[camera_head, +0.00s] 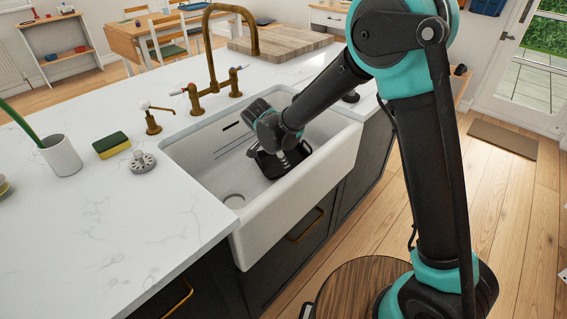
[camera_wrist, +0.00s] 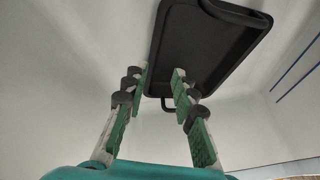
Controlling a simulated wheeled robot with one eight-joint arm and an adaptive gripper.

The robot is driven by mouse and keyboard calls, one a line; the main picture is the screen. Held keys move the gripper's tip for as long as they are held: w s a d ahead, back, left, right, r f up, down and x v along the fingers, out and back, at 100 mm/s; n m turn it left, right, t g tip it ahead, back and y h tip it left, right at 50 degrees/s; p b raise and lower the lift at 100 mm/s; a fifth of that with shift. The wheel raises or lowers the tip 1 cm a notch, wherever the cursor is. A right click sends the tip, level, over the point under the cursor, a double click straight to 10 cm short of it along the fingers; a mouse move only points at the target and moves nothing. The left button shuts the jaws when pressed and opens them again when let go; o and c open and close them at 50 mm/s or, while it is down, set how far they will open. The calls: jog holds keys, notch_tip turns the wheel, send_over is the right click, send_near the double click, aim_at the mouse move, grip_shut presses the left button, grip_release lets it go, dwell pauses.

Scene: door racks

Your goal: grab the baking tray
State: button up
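The black baking tray (camera_head: 267,166) is in the white sink, mostly hidden behind my arm in the head view. In the wrist view the dark rectangular tray (camera_wrist: 205,45) is tilted, with a raised rim and a looped handle at each end. My gripper (camera_wrist: 158,76) is open, its green-padded fingers apart. The tray's near end and its small handle (camera_wrist: 167,103) show between and just beyond the fingers. I cannot tell whether either finger touches the tray. In the head view my gripper is down inside the sink, its fingertips hidden.
The white sink (camera_head: 258,222) has high walls around my gripper. A brass faucet (camera_head: 209,60) stands behind it. A soap pump (camera_head: 152,118), a sponge (camera_head: 111,145), a drain strainer (camera_head: 142,162) and a white cup (camera_head: 60,155) stand left. A wooden board (camera_head: 280,42) lies behind.

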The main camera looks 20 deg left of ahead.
jog(key=x, duration=0.2)
jog(key=shift+w+f, duration=0.1)
jog(key=shift+f, duration=0.15)
jog(key=shift+d+x, duration=0.25)
jog(key=shift+x, duration=1.05)
jog(key=shift+d+x, duration=0.25)
jog(key=shift+x, duration=1.05)
jog(key=shift+c, duration=0.3)
grip_shut()
